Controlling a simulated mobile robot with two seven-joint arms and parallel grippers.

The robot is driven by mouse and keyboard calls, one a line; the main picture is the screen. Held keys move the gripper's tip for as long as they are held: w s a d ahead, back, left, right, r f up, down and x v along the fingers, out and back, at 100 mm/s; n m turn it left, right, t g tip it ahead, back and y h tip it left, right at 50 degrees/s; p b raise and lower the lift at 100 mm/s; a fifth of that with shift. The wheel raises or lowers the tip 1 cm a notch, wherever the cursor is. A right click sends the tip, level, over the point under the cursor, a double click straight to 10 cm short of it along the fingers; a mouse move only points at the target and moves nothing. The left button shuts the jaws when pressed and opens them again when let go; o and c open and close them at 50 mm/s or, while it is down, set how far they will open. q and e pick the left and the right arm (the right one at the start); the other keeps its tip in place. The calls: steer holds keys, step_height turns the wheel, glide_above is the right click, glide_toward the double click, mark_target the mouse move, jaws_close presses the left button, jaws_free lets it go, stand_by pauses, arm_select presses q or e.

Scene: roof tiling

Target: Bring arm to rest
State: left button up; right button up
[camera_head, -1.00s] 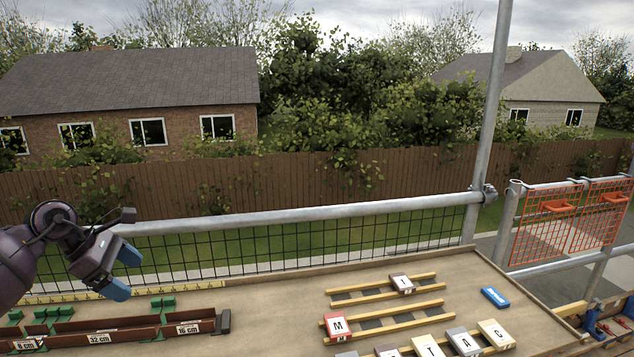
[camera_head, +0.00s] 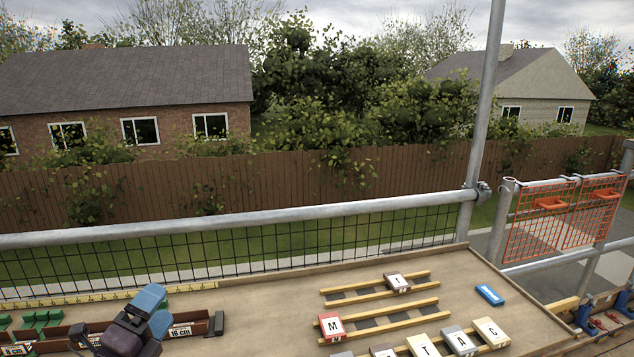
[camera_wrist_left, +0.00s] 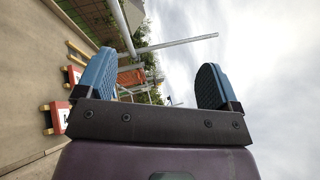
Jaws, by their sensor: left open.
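My left gripper (camera_head: 155,311) shows at the lower left of the head view, above the board near the brown trough. Its two blue fingers are apart with nothing between them. In the left wrist view the open fingers (camera_wrist_left: 152,92) frame sky, poles and the orange mesh gate. My right arm and gripper do not show.
Below the left gripper is a brown trough (camera_head: 190,329) with length labels and green pieces (camera_head: 42,318). Lettered tiles, such as the M tile (camera_head: 331,325), lie on yellow battens (camera_head: 400,319). A blue block (camera_head: 489,294) lies at the right. A metal rail (camera_head: 300,215) runs behind.

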arm_select(q)
steer(key=s+a+f+n+g+y, duration=0.4)
steer(key=s+f+n+g+y, duration=0.7)
steer(key=n, duration=0.7)
steer(key=s+d+f+n+g+h, duration=0.2)
steer(key=s+f+n+g, duration=0.15)
steer(key=s, duration=0.55)
steer(key=s+d+f+n+g+h, duration=0.2)
steer(key=s+d+f+n, duration=0.15)
steer(key=s, duration=0.55)
steer(key=w+f+t+b, duration=0.3)
steer(key=f+t+b, duration=0.1)
steer(key=f, duration=0.5)
steer(key=w+f+m+t+h+b, duration=0.1)
steer(key=w+f+t+b, duration=0.2)
steer(key=f, duration=0.7)
steer(key=shift+w+a+f+m+t+b, duration=0.15)
steer(key=shift+w+a+m+t+b, duration=0.3)
steer(key=shift+b, duration=0.4)
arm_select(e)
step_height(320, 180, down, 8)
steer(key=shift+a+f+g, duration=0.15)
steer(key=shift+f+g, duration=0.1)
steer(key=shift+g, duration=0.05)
arm_select(q)
steer(key=shift+d, duration=0.1)
